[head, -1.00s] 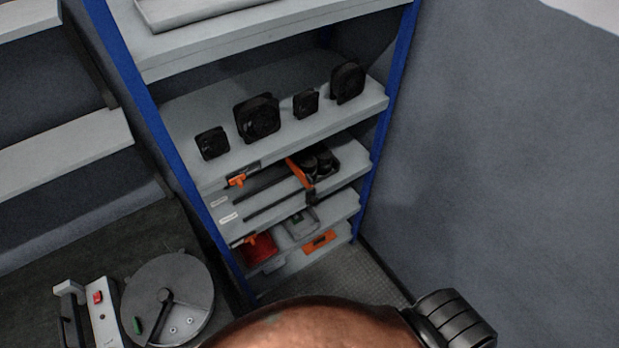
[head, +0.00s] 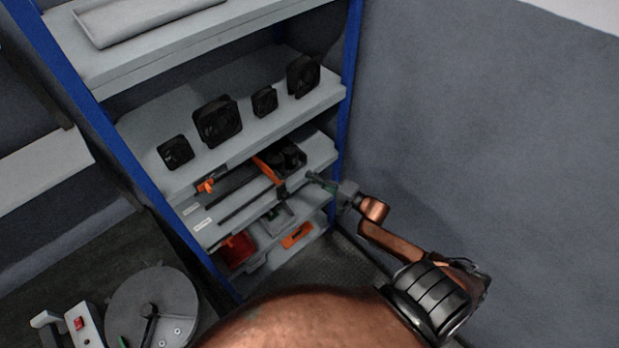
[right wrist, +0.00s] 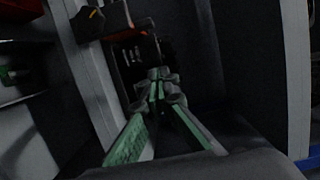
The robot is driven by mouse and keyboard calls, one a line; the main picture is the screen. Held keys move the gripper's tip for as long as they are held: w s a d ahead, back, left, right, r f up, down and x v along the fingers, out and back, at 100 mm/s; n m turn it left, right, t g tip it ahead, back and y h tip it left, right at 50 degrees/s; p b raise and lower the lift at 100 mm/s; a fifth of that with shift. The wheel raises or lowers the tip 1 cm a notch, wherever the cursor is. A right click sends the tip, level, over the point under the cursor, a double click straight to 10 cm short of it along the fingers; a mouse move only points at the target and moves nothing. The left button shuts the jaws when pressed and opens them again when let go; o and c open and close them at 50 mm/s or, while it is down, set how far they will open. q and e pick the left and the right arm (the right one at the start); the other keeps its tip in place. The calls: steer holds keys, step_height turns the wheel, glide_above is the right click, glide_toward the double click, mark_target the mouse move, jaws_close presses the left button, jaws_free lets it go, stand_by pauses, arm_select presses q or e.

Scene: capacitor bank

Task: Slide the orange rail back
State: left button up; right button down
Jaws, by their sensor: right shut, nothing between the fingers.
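The orange rail (head: 266,169) lies across two dark tracks on the third shelf board of the blue-posted rack, with a black block at its near end. Black cylinders (head: 288,156) sit just to its right. In the right wrist view an orange strip (right wrist: 142,23), likely the same rail, shows at the top, partly cut by dark parts. My right gripper (head: 311,178) is at the shelf's right front, a little right of the rail and apparently apart from it. It is shut and empty; its green-padded fingers (right wrist: 160,78) meet at the tips. My left gripper is out of view.
Several black fans (head: 217,121) stand on the shelf above. An orange clip (head: 206,185) sits left of the rail. Red (head: 237,248) and grey bins and an orange piece (head: 297,235) are below. The blue right post (head: 348,80) stands close to my right gripper.

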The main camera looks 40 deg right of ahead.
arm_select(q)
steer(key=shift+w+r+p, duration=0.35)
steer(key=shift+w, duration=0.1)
arm_select(e)
steer(key=w+a, duration=0.6)
steer(key=shift+w+a, duration=0.15)
steer(key=shift+w, duration=0.2)
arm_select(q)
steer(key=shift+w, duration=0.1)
